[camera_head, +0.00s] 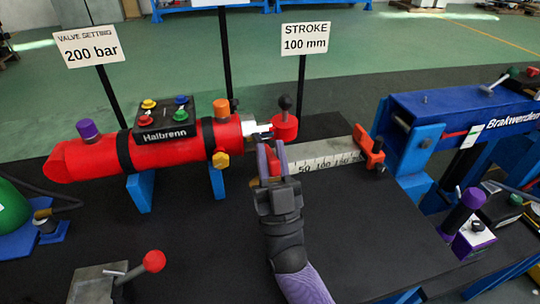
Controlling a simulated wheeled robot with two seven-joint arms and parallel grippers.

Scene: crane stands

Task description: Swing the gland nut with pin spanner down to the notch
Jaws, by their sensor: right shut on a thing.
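The red cylinder (190,140) marked "Halbrenn" lies on blue supports at the left middle. At its right end is a small pale metal piece (250,128), apparently the gland nut area. My right gripper (269,162) is just right of and below this end, its fingers pointing up. It is shut on a small red-orange part (273,166), apparently the pin spanner's handle. The gripper hides most of the spanner and its join to the nut. I cannot make out the notch. My left gripper is not in view.
A red block with a black ball knob (285,103) stands just beyond my gripper. A ruler (325,162) runs right to a red-orange stop (369,147) by the blue beam (455,108). A red-knobbed lever (154,261) is at front left.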

